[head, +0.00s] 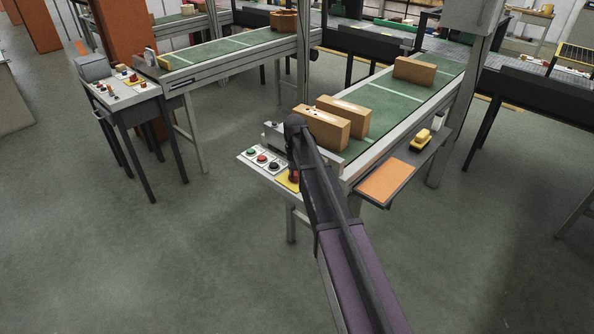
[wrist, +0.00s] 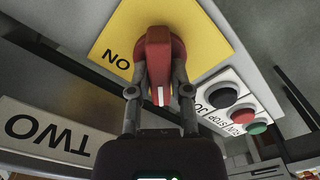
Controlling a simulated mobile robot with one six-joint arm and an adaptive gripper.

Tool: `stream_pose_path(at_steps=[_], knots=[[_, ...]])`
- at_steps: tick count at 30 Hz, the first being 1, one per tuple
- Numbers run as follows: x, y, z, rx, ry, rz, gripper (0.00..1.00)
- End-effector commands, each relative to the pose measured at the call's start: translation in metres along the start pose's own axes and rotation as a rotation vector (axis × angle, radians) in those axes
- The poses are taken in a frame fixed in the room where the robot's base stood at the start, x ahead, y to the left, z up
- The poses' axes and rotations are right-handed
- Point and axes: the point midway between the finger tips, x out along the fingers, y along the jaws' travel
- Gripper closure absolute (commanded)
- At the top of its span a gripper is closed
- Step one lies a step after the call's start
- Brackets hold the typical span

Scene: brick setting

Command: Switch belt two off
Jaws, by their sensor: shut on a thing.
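The red switch handle (wrist: 158,62) sits on a yellow plate (wrist: 208,28) in the wrist view. Its white mark is at the lower end in this view, and the word ON stands upside down to its left. My gripper (wrist: 160,85) has one finger on each side of the handle and is shut on it. An upside-down TWO label (wrist: 48,132) is on the panel at the lower left. In the head view the red switch (head: 293,176) shows at the near end of the belt (head: 393,112), partly hidden by my arm. OFF lettering is not visible.
Black, red and green buttons (wrist: 238,113) sit beside the switch plate. Brown boxes (head: 322,127) stand on the belt. Another belt with a control stand (head: 122,90) is at left; floor between is clear.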

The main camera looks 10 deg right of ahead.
Motion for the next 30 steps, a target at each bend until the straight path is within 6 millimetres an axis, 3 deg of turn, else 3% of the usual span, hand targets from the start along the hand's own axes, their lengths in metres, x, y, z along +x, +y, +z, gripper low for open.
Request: stream_pose_path(at_steps=[10, 11, 13, 14, 30], knots=[[0.0004, -0.0009, 0.0024, -0.005, -0.006, -0.002, 1.0], [0.0004, -0.0009, 0.0025, -0.005, -0.006, -0.002, 0.65], [0.0004, -0.0007, 0.0023, -0.004, -0.005, -0.002, 0.45], [0.0004, -0.0006, 0.0021, -0.004, -0.005, -0.001, 0.4], [-0.0072, 0.0004, 0.0006, -0.002, -0.002, 0.0, 0.4]])
